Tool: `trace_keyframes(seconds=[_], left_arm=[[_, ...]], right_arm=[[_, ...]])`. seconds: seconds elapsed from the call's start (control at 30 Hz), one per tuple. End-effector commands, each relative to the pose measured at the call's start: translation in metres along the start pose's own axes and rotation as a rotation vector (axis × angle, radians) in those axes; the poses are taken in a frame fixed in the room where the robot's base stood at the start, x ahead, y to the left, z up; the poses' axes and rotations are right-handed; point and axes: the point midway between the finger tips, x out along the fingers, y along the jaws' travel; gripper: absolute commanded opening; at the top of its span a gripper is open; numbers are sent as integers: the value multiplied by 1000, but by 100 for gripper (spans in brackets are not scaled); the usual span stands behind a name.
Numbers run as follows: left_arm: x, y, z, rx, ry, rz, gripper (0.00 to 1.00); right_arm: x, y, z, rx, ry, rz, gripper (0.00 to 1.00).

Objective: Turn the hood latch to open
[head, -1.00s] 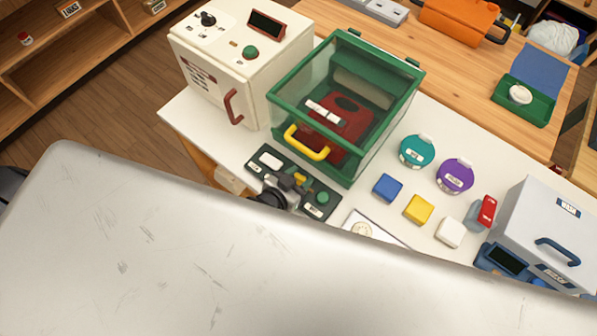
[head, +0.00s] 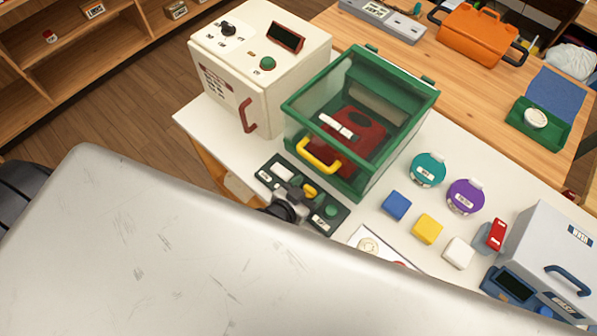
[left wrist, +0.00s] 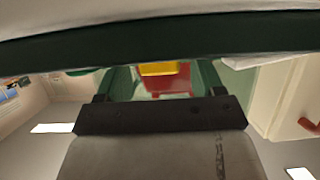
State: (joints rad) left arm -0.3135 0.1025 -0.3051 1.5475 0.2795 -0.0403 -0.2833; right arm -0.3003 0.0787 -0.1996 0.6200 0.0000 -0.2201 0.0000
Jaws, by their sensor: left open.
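The hood is a clear box with a green frame (head: 362,185) and a yellow handle (head: 320,157) on its front; it looks closed. In front of it lies a dark panel (head: 333,218) with a small yellow latch-like piece (head: 310,190), a white label and a green button. My left gripper (head: 296,194) is low over this panel, open, with its fingers close to the yellow piece; contact cannot be told. My right gripper is not in view.
A cream machine with a red handle (head: 249,115) stands left of the hood. Teal (head: 427,172) and purple (head: 464,197) round containers, coloured blocks and a grey box (head: 555,245) stand to the right. My pale body covers the lower part of the head view.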

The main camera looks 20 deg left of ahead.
Motion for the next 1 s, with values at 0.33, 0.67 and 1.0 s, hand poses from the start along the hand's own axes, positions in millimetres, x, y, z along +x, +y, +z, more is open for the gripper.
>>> trace_keyframes(seconds=[0.33, 0.67, 1.0], left_arm=[[-60, 0, 3, 1, -3, 0, 68], [-100, -1, 1, 0, 0, -1, 68], [-103, 0, 0, 0, 1, -1, 68]], right_arm=[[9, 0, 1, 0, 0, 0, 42], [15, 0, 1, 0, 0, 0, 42], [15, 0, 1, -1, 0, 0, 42]])
